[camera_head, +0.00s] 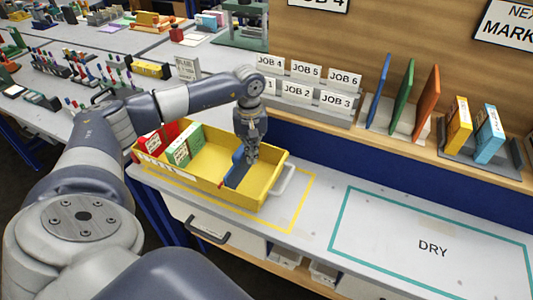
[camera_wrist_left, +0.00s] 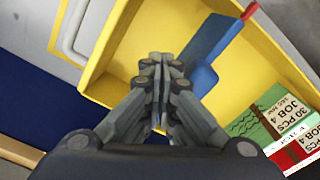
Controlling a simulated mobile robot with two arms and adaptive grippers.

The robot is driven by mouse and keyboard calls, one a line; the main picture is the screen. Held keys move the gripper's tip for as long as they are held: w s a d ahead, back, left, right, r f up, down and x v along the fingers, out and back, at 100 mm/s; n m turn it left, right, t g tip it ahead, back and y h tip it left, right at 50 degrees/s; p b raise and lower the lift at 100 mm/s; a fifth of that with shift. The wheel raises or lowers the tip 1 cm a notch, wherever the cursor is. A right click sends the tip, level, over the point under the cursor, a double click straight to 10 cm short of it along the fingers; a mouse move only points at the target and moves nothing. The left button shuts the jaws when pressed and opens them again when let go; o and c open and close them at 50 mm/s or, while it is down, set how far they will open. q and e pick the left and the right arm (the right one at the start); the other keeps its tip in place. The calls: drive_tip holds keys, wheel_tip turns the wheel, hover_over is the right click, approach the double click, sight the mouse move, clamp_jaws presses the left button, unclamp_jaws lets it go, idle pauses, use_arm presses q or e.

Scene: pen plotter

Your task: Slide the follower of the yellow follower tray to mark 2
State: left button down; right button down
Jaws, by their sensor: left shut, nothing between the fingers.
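The yellow follower tray (camera_head: 262,189) stands on the bench, with a light handle (camera_head: 283,181) at its right end. Its blue follower (camera_head: 237,172) stands across the tray towards that end; it also shows in the left wrist view (camera_wrist_left: 212,42), with a red tip (camera_wrist_left: 249,11). A white scale strip (camera_head: 165,168) runs along the near wall; its marks are too small to read. My left gripper (camera_head: 251,158) is shut and empty, pointing down into the tray on the handle side of the follower. It is close to the follower; I cannot tell if they touch. My right gripper is out of view.
A wooden shelf with job cards (camera_head: 300,95) and coloured boards (camera_head: 403,100) rises behind. The teal "DRY" area (camera_head: 430,245) is clear.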

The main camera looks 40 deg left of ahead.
use_arm(q)
drive_tip(key=shift+s+a, duration=0.25)
drive_tip(key=shift+a, duration=1.05)
drive_tip(key=shift+s+a+b, duration=0.25)
drive_tip(key=shift+a+b, duration=0.1)
drive_tip(key=shift+a, duration=0.55)
drive_tip(key=shift+s+a+b, duration=0.2)
drive_tip(key=shift+a+b, duration=0.1)
drive_tip(key=shift+a, duration=0.6)
drive_tip(key=shift+s+a+b, duration=0.2)
drive_tip(key=shift+s+a, duration=0.05)
drive_tip(key=shift+a, duration=0.7)
drive_tip(key=shift+s+a+b, duration=0.2)
drive_tip(key=shift+s+a, duration=0.05)
drive_tip(key=shift+a, duration=0.9)
